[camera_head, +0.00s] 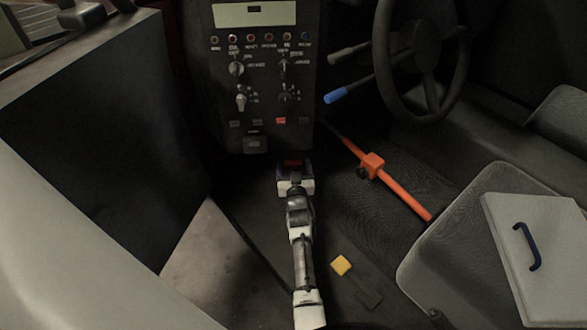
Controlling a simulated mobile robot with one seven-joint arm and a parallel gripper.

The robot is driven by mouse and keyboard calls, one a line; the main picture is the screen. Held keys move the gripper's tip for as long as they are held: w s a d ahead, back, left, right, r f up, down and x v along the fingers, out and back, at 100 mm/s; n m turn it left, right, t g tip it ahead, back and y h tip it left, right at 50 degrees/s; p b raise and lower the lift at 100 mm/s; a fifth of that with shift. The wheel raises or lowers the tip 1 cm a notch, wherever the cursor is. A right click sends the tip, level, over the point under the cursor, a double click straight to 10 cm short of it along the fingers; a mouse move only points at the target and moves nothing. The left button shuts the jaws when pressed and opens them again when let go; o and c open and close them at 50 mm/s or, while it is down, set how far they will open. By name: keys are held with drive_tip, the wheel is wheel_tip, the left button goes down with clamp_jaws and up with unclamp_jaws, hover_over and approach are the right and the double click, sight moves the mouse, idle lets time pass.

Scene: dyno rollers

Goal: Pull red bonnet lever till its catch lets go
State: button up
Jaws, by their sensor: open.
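My gripper (294,171) reaches forward over the dark floor to just below the dashboard panel. Its dark fingers are apart. A small dark red piece (293,162) shows between or just beyond the fingertips, under the panel's lower edge. It looks like the bonnet lever, but most of it is hidden by my gripper. I cannot tell whether the fingers touch it. Its catch cannot be made out.
An orange-red bar (405,196) with a block on it slants across the floor to the right. The control panel (265,75) stands above my gripper. The steering wheel (425,50) and a blue-tipped stalk (338,95) are upper right. A yellow piece (341,265) lies right of my arm.

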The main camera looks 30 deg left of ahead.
drive_tip(key=shift+w+a, duration=0.3)
drive_tip(key=shift+w, duration=0.1)
